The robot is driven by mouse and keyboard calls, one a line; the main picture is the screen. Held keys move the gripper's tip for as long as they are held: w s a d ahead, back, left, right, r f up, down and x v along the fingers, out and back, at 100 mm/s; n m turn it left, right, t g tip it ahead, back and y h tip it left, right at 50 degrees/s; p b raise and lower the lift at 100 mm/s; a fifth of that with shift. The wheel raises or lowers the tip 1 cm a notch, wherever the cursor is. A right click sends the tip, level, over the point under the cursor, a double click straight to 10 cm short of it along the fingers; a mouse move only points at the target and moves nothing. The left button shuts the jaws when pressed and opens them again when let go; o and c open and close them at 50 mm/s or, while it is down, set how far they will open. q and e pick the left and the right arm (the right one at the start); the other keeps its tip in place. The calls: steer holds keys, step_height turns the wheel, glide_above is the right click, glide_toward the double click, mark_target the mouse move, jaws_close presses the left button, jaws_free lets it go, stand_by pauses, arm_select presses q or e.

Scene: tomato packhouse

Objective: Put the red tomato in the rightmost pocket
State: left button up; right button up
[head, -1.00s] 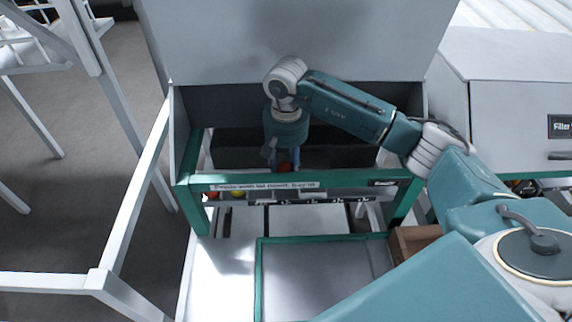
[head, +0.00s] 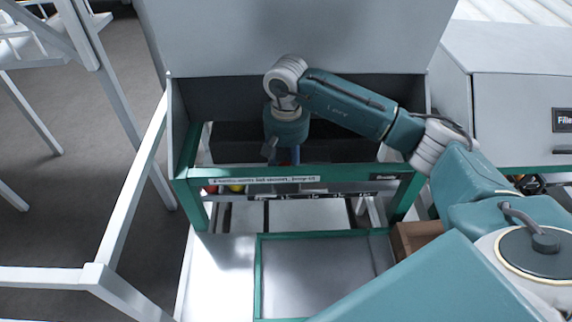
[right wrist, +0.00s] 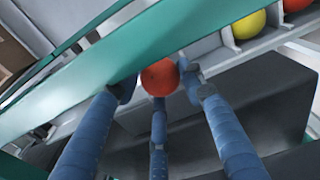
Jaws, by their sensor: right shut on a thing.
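A red tomato (right wrist: 160,77) shows between the blue fingers of my right gripper (right wrist: 158,90) in the right wrist view. The gripper is shut on it. In the head view my right gripper (head: 284,157) points down behind the green front bar (head: 345,172), and the tomato is hidden there. A row of pockets (right wrist: 218,33) runs beyond the bar. A yellow tomato (right wrist: 249,24) and another red tomato (right wrist: 297,4) sit in it. In the head view they show at the left end, under the bar. The rightmost pocket is not clearly visible. My left gripper is not in view.
The grey hood (head: 290,38) stands behind and above my right arm. A dark block (right wrist: 250,110) lies close to the fingers. A green-edged tray (head: 320,270) is in front, with a brown box (head: 415,238) at its right. White frame rails (head: 135,185) stand at left.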

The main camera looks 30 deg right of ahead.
steer(key=o, duration=0.7)
steer(key=shift+o, duration=1)
steer(key=shift+w+f, duration=0.15)
steer(key=shift+s+f, duration=0.15)
steer(key=shift+s, duration=0.1)
step_height(320, 180, up, 13)
steer(key=p, duration=0.6)
steer(key=shift+s+a+f, duration=0.15)
steer(key=shift+s, duration=0.05)
